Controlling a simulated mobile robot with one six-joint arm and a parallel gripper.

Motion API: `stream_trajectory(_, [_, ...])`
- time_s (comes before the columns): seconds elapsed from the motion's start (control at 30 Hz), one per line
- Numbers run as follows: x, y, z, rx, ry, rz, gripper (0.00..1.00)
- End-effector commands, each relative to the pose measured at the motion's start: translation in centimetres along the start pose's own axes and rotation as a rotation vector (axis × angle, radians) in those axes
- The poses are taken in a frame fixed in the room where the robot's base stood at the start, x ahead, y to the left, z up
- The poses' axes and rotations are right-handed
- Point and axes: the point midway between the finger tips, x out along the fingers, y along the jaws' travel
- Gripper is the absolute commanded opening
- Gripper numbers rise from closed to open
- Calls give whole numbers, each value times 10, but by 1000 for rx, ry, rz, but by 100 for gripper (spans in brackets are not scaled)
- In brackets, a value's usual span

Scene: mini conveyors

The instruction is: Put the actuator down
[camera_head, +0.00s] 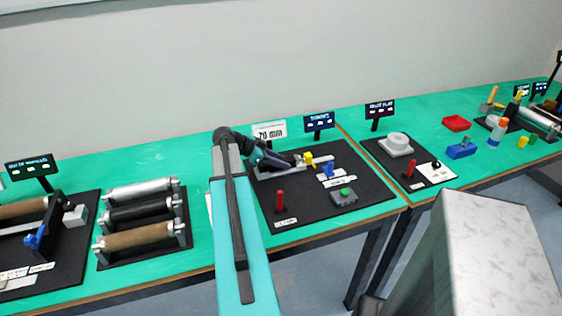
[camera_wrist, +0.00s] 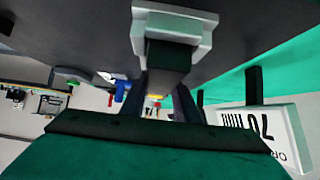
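My gripper (camera_head: 288,162) is dark and reaches low over the black board (camera_head: 368,194) of the middle station. A grey, bar-like part, which seems to be the actuator (camera_head: 264,174), lies along the back of this board beside and partly behind my gripper. In the wrist view my two dark fingers (camera_wrist: 162,105) stand on either side of a dark bar with a light grey end block (camera_wrist: 172,24), which seems to be the same actuator. The frames do not show clearly whether the fingers touch it or whether it rests fully on the board.
A yellow-topped part (camera_head: 309,159), a blue part (camera_head: 328,169), a red lever (camera_head: 280,201) and a grey box with a green button (camera_head: 344,196) stand on the board. A white sign (camera_head: 270,130) stands close behind my gripper. Rollers (camera_head: 139,213) stand left.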

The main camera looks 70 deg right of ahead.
Motion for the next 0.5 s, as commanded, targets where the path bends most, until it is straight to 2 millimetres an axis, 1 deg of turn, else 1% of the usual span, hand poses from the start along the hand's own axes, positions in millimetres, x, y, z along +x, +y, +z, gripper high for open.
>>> stream_trajectory(0.03, [0,0,0,0,0,0,35])
stream_trajectory(0.1, [0,0,0,0,0,0,46])
stream_trajectory(0.5, [0,0,-1,0,0,1,47])
